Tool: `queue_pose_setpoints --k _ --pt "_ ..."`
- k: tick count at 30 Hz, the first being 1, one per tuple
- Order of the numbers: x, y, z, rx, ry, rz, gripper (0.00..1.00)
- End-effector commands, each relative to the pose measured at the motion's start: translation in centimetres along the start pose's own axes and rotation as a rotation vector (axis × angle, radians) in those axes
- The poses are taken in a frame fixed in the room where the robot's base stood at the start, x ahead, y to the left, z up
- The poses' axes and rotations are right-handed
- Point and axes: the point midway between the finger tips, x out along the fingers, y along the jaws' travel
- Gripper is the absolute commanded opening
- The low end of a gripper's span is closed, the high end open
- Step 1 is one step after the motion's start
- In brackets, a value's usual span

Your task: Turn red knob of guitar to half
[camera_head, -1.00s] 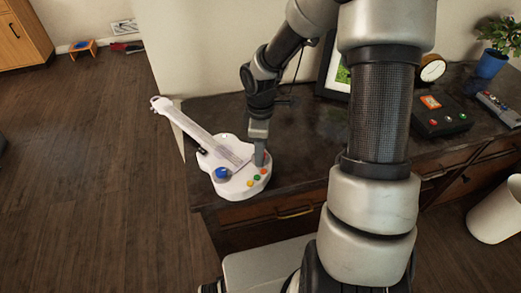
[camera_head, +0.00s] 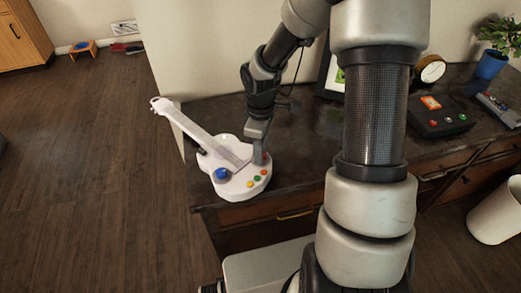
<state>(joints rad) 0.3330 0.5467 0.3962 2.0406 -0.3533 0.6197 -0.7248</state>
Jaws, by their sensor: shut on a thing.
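The white toy guitar (camera_head: 232,183) lies on the left end of the dark tabletop, its neck pointing up and left. A large blue knob (camera_head: 221,174) and small yellow, green and orange buttons sit on its body. The red knob (camera_head: 266,158) is at the body's upper right edge and is mostly hidden by my gripper. My gripper (camera_head: 258,158) reaches down from above, shut on the red knob with its fingers tilted. The knob's exact angle cannot be read.
The dark tabletop (camera_head: 300,172) is clear just right of the guitar. A picture frame (camera_head: 333,76), a round clock (camera_head: 432,70), a black box with buttons (camera_head: 438,117) and a potted plant (camera_head: 491,62) stand further right. My arm covers the middle.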

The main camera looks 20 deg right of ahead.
Motion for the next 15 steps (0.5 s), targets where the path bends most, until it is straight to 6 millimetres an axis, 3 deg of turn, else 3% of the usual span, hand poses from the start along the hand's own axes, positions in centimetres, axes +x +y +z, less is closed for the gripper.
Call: queue_pose_setpoints --k 15 --pt "0.02 0.02 -0.11 0.485 0.001 0.002 0.02"
